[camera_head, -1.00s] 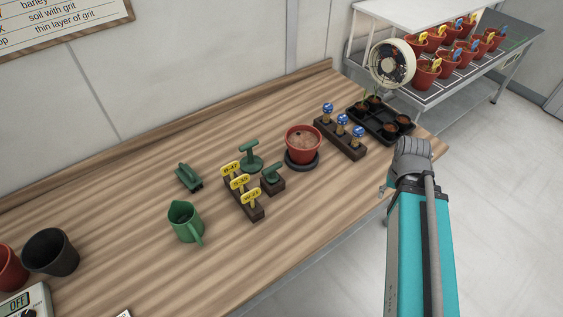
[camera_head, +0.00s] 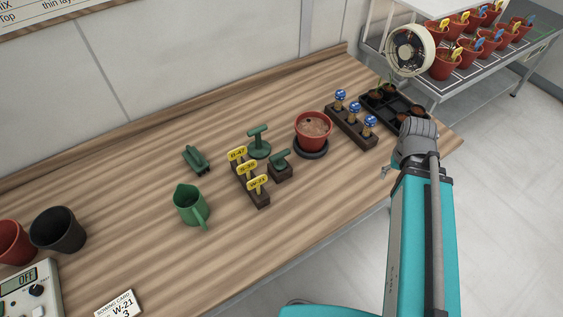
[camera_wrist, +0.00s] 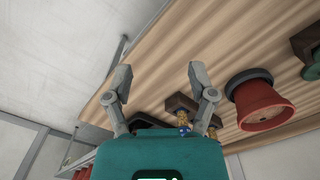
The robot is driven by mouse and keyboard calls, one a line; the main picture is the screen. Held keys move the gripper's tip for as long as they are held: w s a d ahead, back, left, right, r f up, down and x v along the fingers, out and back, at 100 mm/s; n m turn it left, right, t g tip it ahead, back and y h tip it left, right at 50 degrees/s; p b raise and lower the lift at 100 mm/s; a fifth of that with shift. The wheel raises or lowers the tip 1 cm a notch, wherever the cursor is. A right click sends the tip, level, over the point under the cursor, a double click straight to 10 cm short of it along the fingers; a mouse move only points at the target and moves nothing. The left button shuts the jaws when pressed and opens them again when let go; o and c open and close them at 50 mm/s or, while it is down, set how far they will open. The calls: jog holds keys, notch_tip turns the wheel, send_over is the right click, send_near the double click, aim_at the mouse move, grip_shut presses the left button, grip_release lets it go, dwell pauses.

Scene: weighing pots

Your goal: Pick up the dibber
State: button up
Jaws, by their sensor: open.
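The dibber looks to be the green T-handled tool (camera_head: 281,157) standing in a small dark block (camera_head: 281,173) near the middle of the bench. A similar green T-handled tool with a round base (camera_head: 259,148) stands just behind it. In the wrist view, the small dark block (camera_wrist: 306,40) is cut by the right edge, beside a bit of green. My gripper (camera_wrist: 159,70) is open and empty in the wrist view, its fingers wide apart. In the head view my wrist mostly hides it, at the bench's front right, well right of the dibber.
A red soil-filled pot (camera_head: 312,132) on a dark saucer stands between the dibber and a rack of blue-topped items (camera_head: 353,125). Yellow labels stand in a dark block (camera_head: 262,200) to the dibber's left. A green jug (camera_head: 187,205) is further left. The front bench is mostly clear.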

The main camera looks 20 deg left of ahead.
jog(key=w+a+n, duration=0.4)
jog(key=a+n, duration=0.4)
jog(key=a, duration=0.2)
notch_tip(320, 180, up, 3)
jog(key=n+p, duration=0.3)
jog(key=n, duration=1.6)
send_over(280, 163)
jog(key=w, duration=0.2)
jog(key=shift+s+a+f, duration=0.1)
jog(key=shift+a+f, duration=0.1)
jog(key=shift+a, duration=0.05)
jog(key=shift+b, duration=0.3)
notch_tip(280, 163, down, 9)
jog(key=b, duration=0.8)
jog(key=shift+r, duration=0.2)
jog(key=shift+f+b, duration=0.1)
jog(key=shift+b, duration=0.25)
